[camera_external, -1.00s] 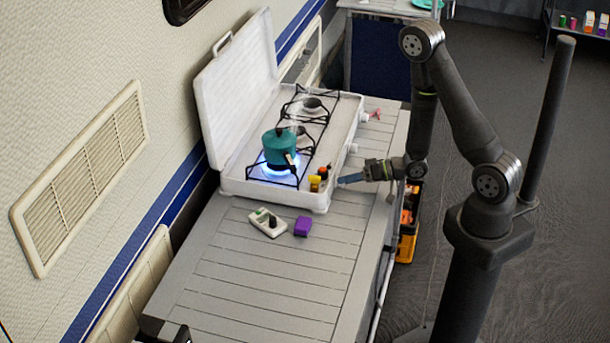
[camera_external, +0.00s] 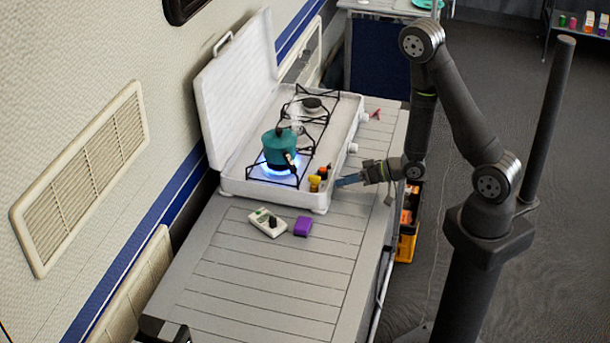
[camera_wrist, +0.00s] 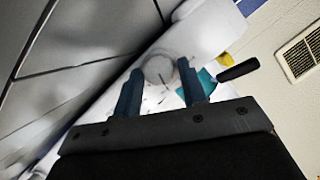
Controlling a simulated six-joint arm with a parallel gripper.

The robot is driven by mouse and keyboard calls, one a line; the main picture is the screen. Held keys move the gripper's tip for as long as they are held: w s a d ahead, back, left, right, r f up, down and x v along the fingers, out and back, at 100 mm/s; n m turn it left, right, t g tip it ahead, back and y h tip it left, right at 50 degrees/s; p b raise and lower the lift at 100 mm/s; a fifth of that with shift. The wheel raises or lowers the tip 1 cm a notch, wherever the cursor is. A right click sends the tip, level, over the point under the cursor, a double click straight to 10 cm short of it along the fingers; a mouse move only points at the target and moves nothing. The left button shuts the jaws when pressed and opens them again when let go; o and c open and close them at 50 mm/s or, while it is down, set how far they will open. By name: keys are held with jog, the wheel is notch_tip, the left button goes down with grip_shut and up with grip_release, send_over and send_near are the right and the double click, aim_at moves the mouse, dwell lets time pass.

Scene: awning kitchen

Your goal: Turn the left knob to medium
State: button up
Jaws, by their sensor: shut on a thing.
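The white two-burner stove (camera_external: 290,203) stands open on the slatted table. My gripper (camera_external: 340,182) is at the front near corner of the stove, its blue fingers pointing at the front face. In the wrist view the left knob (camera_wrist: 160,67), round and white with a thin dark mark, sits between the two fingers. My gripper (camera_wrist: 160,75) is shut on it there. In the external view my fingers hide this knob. A teal kettle (camera_external: 277,150) sits on the near burner over a blue flame. Its body also shows partly behind a finger in the wrist view (camera_wrist: 206,82).
Two other white knobs (camera_external: 352,148) (camera_external: 363,118) lie farther along the stove front. Small orange and yellow containers (camera_external: 315,183) stand on the stove's near corner. A white device (camera_external: 268,222) and a purple block (camera_external: 303,226) lie on the table (camera_external: 250,285).

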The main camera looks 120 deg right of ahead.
jog(key=shift+n, duration=0.3)
jog(key=o, duration=0.8)
jog(key=v, duration=1.2)
jog(key=shift+w+a, duration=0.15)
